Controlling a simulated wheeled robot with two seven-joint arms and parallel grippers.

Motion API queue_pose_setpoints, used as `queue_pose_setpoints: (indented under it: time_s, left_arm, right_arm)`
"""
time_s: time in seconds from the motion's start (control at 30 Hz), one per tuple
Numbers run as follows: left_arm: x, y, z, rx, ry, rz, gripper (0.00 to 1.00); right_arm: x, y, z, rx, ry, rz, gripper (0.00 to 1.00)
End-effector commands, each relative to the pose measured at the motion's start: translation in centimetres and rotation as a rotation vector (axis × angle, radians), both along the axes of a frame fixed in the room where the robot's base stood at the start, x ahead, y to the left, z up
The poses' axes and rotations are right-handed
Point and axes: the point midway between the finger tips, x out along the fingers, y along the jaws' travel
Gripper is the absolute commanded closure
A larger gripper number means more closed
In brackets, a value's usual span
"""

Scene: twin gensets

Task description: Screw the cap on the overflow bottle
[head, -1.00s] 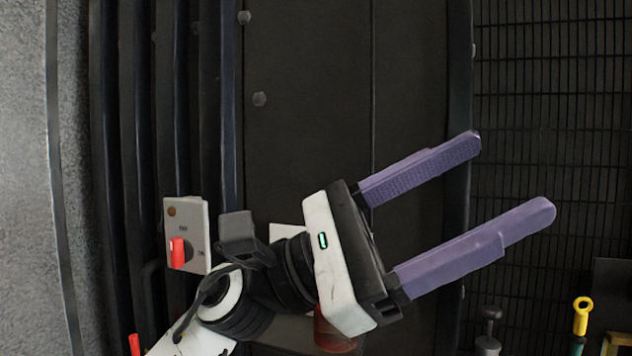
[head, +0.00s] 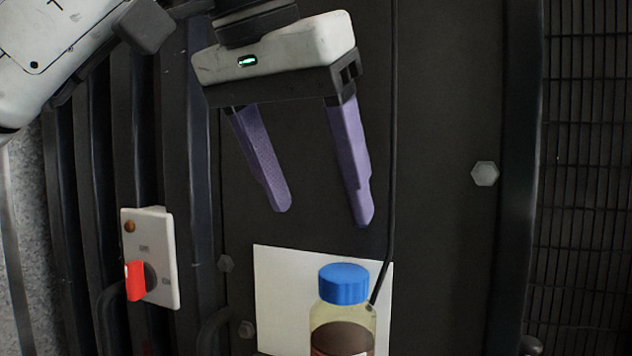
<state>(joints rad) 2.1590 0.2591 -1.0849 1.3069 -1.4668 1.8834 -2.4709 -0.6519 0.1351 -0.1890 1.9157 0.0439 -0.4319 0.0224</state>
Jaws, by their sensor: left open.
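The overflow bottle (head: 327,316) stands at the bottom centre of the head view, with yellowish clear walls and dark reddish-brown liquid inside. Its lower part is cut off by the frame edge. The blue ribbed cap (head: 344,284) sits on top of its neck; I cannot tell how tightly it is seated. My left gripper (head: 322,217) hangs above the bottle with its two purple fingers pointing down, spread apart and empty. The fingertips are above the cap in the picture and slightly to its left, not touching it. My right gripper is not in view.
A white plate (head: 280,290) is behind the bottle, and a thin dark tube (head: 386,262) runs down beside the cap. A switch box (head: 158,256) with a red knob is at left. Black ribs line the left; a dark grille (head: 588,180) fills the right.

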Motion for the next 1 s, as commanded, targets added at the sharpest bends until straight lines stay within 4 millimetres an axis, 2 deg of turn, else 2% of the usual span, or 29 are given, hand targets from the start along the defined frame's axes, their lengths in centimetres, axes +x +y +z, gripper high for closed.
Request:
queue_pose_setpoints:
  time_s: [0.23,0.5,0.7,1.0]
  left_arm:
    - [1.5,-0.9,-3.4,0.001,0.005,-0.002,0.34]
    - [3.4,-2.0,-7.2,0.000,0.005,-0.001,0.34]
    - [4.1,-2.4,-8.5,-0.001,0.003,-0.001,0.34]
    - [4.2,-2.5,-8.7,-0.003,0.003,-0.002,0.34]
  right_arm:
    - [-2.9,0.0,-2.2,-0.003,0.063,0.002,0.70]
    - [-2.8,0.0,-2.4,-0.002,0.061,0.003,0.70]
    - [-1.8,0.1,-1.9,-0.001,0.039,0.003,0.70]
    - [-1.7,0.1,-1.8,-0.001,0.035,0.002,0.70]
